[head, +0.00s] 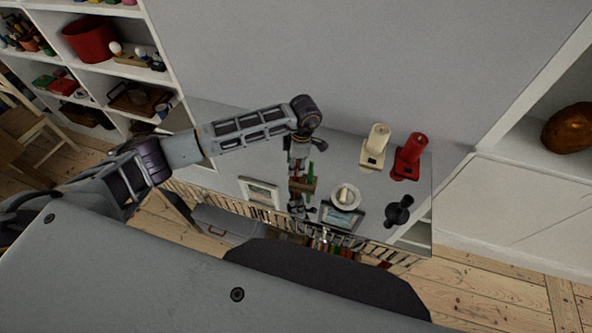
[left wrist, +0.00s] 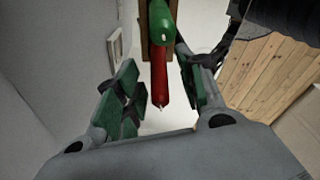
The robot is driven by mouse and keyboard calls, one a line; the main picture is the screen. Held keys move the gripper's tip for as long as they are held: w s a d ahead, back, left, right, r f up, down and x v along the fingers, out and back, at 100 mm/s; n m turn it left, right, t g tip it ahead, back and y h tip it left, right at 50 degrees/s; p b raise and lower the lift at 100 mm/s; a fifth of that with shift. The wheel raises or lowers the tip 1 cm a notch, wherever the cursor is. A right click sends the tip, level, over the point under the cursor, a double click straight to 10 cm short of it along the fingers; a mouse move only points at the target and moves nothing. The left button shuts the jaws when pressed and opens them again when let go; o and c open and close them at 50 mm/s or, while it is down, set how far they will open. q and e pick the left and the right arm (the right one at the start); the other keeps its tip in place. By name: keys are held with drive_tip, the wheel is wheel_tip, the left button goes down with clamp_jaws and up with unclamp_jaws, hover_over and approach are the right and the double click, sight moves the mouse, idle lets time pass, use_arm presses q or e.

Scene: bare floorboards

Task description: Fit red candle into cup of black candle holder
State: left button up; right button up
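The red candle (left wrist: 160,82) lies between the two green-padded fingers of my left gripper (left wrist: 160,95) in the left wrist view, with gaps on both sides. A green candle (left wrist: 165,20) is beside it, over a brown wooden box (left wrist: 145,12). In the head view my left gripper (head: 299,168) hangs down, open, at the brown box (head: 303,186) on the grey cabinet top. The red candle is hard to make out there. The black candle holder (head: 399,211) stands at the right front of the top, well apart from the gripper. My right gripper is not in view.
A cream holder (head: 375,148) and a red holder (head: 409,160) stand at the back right. A white dish (head: 345,197) with a pale candle and two picture frames (head: 260,192) (head: 340,217) lie near the box. A wall rises behind the cabinet.

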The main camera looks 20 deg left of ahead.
use_arm(q)
drive_tip(key=shift+f, duration=0.6)
drive_tip(key=shift+c, duration=0.5)
drive_tip(key=shift+a, duration=0.1)
clamp_jaws()
drive_tip(key=shift+r, duration=0.2)
drive_tip(key=shift+r+b, duration=1)
drive_tip(key=shift+r, duration=3.8)
drive_tip(key=a+m+t, duration=0.1)
drive_tip(key=a+m, duration=0.2)
drive_tip(key=m, duration=0.8)
drive_tip(key=w+a+m+h, duration=0.1)
drive_tip(key=a+m, duration=0.2)
drive_tip(key=m, duration=0.8)
drive_tip(key=shift+w+f+t, duration=0.15)
drive_tip(key=shift+f+t, duration=0.25)
